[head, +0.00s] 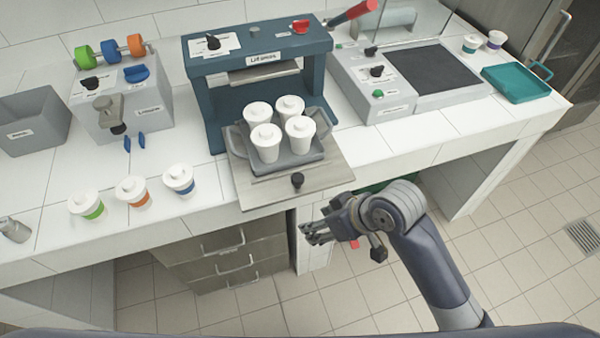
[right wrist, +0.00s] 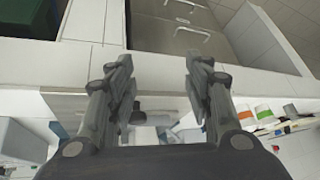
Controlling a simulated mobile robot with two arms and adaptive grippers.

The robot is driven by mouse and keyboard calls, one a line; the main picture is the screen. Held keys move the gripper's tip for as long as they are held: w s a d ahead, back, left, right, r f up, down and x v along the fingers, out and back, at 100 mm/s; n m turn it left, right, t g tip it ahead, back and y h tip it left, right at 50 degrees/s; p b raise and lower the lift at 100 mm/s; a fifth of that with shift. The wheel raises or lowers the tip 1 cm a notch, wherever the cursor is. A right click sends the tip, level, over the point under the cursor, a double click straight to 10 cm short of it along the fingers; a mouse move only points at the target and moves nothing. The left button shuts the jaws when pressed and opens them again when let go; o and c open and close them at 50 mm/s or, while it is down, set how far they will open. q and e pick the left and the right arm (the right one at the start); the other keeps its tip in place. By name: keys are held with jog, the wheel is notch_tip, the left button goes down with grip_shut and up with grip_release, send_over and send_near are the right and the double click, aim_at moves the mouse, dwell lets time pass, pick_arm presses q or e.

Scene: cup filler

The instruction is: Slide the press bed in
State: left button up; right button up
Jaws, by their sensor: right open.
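The press bed (head: 325,172) is a pale metal plate drawn out of the blue lid press (head: 220,95), its front part beyond the counter edge. A black knob (head: 297,180) stands near its front edge. On the bed sits a grey tray (head: 258,165) with several white lidded cups. My right gripper (head: 310,232) is in front of the counter, just below and right of the knob in the head view, apart from the bed. In the right wrist view its fingers (right wrist: 160,68) are spread with nothing between the tips. My left gripper is not in view.
Lidded cups with green, orange and blue bands (head: 133,192) stand left of the press. A dispenser (head: 122,100) is behind them. A grey machine with a dark plate (head: 432,75) and a teal tray (head: 515,83) are to the right. Drawers (head: 225,255) are below.

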jog(key=w+a+r+n+g, duration=0.1)
jog(key=w+a+r+n, duration=0.2)
jog(key=w+r, duration=0.25)
jog(key=n, duration=0.2)
send_near(298, 177)
jog(key=shift+g+h, duration=0.4)
jog(key=x, duration=0.3)
jog(key=p+x, duration=0.1)
jog(key=x, duration=0.1)
jog(key=p+x, duration=0.1)
jog(key=x, duration=0.2)
jog(key=shift+w+a+f, duration=0.15)
jog(key=shift+w+a, duration=0.25)
grip_shut()
